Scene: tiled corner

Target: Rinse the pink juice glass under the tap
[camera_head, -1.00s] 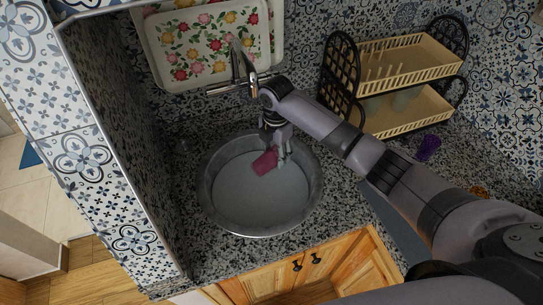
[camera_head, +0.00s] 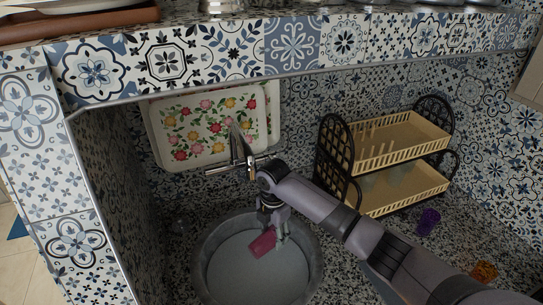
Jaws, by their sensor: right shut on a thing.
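The pink juice glass (camera_head: 263,243) is in the head view, tilted, over the round metal basin (camera_head: 209,279). My right gripper (camera_head: 276,226) comes in from the right and is shut on the glass, holding it inside the basin's outline. The metal tap (camera_head: 240,155) is on the wall just above and left of the gripper. I cannot see any water running from it. My left gripper does not show.
A two-tier cream dish rack (camera_head: 400,145) with black ends stands at the right. A purple glass (camera_head: 428,221) and an orange glass (camera_head: 484,271) stand on the speckled counter. Floral trays (camera_head: 205,127) lean behind the tap. A tiled ledge (camera_head: 290,44) crosses above.

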